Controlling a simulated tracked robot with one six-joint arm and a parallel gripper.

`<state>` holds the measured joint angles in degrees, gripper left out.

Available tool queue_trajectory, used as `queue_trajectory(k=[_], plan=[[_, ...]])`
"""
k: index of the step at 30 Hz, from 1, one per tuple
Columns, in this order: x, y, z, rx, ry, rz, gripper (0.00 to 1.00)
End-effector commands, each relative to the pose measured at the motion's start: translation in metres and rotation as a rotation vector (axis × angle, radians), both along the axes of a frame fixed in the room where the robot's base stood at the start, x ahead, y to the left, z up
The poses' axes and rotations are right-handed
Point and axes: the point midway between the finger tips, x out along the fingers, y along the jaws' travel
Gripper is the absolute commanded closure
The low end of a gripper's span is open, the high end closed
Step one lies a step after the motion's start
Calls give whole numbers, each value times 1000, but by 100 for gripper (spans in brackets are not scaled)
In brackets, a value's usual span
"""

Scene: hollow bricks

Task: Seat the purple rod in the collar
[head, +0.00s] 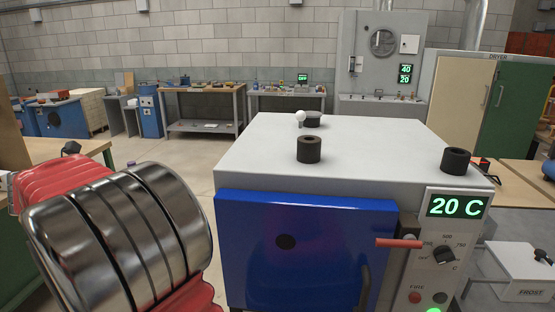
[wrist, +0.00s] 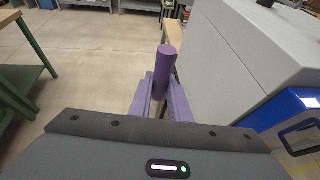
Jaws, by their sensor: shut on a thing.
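In the wrist view the purple rod (wrist: 166,62) stands up between the purple fingers of my gripper (wrist: 161,88), which is shut on it. The rod's top end sticks out past the fingers; its lower part is hidden. The rod is beside the kiln, apart from it. In the head view my arm hides the gripper, and only a small purple bit shows beyond it. Black hollow collars stand on the kiln's top: one near the front middle (head: 310,150), one at the right front corner (head: 457,161), and one further back (head: 312,121). Which one is meant I cannot tell.
The grey kiln (head: 261,160) has a blue door (head: 310,240), a red-handled lever (head: 399,243) and a display reading 20 C (head: 457,206). A white ball (head: 300,116) stands by the back collar. Much of the kiln top is clear. A bench (wrist: 22,80) stands at left.

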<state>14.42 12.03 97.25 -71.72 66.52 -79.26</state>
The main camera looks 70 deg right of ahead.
Motion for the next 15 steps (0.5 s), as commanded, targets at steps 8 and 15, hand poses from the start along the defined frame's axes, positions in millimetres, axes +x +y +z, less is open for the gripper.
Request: queue_trajectory(k=[8,15], plan=[[-68,-80,81,9,-11,-118,100],[-138,-129,146,10,-17,-198,100]])
